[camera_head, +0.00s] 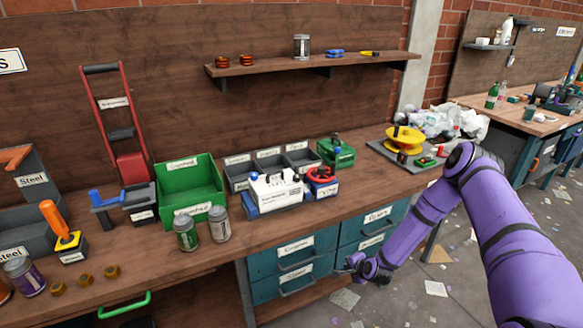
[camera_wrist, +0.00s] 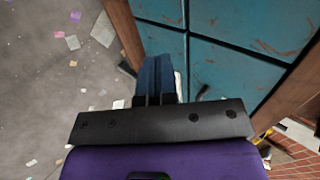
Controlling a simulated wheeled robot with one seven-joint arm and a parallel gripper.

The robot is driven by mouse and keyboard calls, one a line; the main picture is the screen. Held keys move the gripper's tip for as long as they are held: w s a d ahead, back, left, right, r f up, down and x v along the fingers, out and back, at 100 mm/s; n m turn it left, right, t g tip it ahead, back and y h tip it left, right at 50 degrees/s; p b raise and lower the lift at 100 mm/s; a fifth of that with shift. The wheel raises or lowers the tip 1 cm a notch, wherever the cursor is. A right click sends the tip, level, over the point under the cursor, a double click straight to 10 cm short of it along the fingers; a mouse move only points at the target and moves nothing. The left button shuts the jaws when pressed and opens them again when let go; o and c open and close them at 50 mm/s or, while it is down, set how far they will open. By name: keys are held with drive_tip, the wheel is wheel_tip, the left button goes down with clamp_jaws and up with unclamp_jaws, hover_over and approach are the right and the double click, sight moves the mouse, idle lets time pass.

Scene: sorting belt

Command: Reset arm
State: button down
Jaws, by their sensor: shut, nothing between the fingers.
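My purple arm reaches in from the right in the head view. My gripper (camera_head: 350,268) hangs low in front of the teal drawers (camera_head: 295,256), below the bench top's front edge. In the wrist view my gripper (camera_wrist: 154,102) shows as two dark fingers close together, shut and with nothing seen between them. Teal drawer fronts also fill the upper right of the wrist view (camera_wrist: 230,70). I cannot tell the exact gap between the fingers and the drawers.
The wooden bench (camera_head: 150,262) carries a green bin (camera_head: 192,190), grey bins, two cans and a yellow spool (camera_head: 405,141). A shelf (camera_head: 300,66) hangs on the wall above. Paper scraps litter the grey floor (camera_wrist: 50,100). A second bench (camera_head: 510,112) stands at the far right.

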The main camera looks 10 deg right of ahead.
drive_tip(key=w+d+r+n+g, duration=0.1)
drive_tip(key=w+d+r+n, duration=0.15)
drive_tip(key=r, duration=0.85)
drive_tip(key=w+d+r+n+g, duration=0.1)
drive_tip(key=w+r+n, duration=0.15)
drive_tip(key=r, duration=0.95)
drive_tip(key=s+r+n+h, duration=0.1)
drive_tip(key=s+r+n, duration=0.15)
drive_tip(key=r, duration=0.85)
drive_tip(key=s+r+n+h, duration=0.2)
drive_tip(key=s+r, duration=0.2)
drive_tip(key=r, duration=0.8)
drive_tip(key=s+a+r+n+g, duration=0.1)
drive_tip(key=s+a+r+n, duration=0.2)
drive_tip(key=s+r, duration=1.3)
drive_tip(key=s+r+n, duration=0.1)
drive_tip(key=s+r, duration=0.1)
drive_tip(key=s, duration=0.7)
drive_tip(key=s+r, duration=0.3)
drive_tip(key=s, duration=0.7)
drive_tip(key=shift+s+a+n+g, duration=0.15)
drive_tip(key=shift+a+n+g, duration=0.15)
drive_tip(key=shift+a+n, duration=0.1)
